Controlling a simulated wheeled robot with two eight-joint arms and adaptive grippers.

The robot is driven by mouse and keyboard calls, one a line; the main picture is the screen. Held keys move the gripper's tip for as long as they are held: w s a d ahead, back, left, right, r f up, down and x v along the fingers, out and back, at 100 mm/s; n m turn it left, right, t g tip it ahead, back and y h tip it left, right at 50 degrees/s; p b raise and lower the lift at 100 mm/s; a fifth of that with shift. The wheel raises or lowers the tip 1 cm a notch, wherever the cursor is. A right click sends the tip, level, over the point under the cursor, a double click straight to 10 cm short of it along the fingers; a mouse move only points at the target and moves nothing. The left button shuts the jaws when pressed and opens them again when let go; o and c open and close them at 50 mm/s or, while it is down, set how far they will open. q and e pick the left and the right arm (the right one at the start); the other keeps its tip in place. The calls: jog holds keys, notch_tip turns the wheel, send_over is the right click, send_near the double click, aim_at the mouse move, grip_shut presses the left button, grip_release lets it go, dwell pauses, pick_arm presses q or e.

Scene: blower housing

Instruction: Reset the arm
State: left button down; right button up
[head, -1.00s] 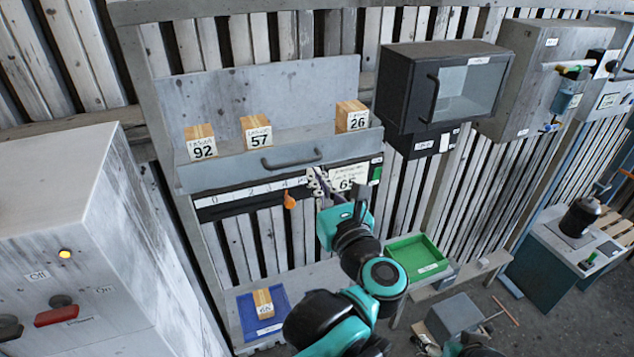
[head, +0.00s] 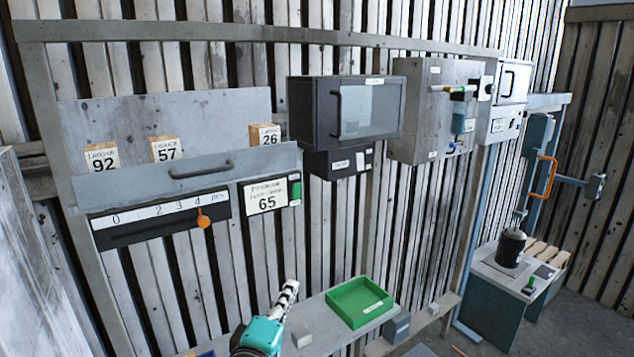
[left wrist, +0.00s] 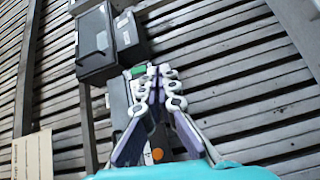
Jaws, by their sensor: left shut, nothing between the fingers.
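My left gripper (head: 291,288) shows at the bottom middle of the head view, in front of the slatted wall and left of the green tray (head: 350,318). Its teal wrist is at the bottom edge. In the left wrist view, the two fingers of my left gripper (left wrist: 158,74) are together at their tips with nothing held. Behind them are the black panel with the orange lever (left wrist: 157,154) and its green button (left wrist: 138,71). My right gripper does not show.
The shelf (head: 190,176) holds three boxes marked 92, 57 and 26. A black cabinet (head: 320,110) hangs to the right. A bench with a dark canister (head: 511,248) stands further right.

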pick_arm(q)
jog(key=s+a+f+m+g+b, duration=0.2)
jog(key=s+f+m+g+b, duration=0.15)
jog(key=f, duration=0.75)
jog(key=s+a+f+m+g+b, duration=0.2)
jog(key=f+m+b, duration=0.25)
jog(key=f, duration=0.65)
jog(key=s+a+f+m+g+y+b, duration=0.2)
jog(key=s+a+f, duration=0.2)
jog(key=f, duration=0.4)
jog(key=s+a+f+m+g+y+b, duration=0.2)
jog(key=s+a+f+m+g+b, duration=0.1)
jog(key=f, duration=0.6)
jog(key=s+a, duration=0.1)
jog(key=s, duration=0.1)
jog(key=shift+s+a+f+b, duration=0.15)
jog(key=shift+s+a+b, duration=0.15)
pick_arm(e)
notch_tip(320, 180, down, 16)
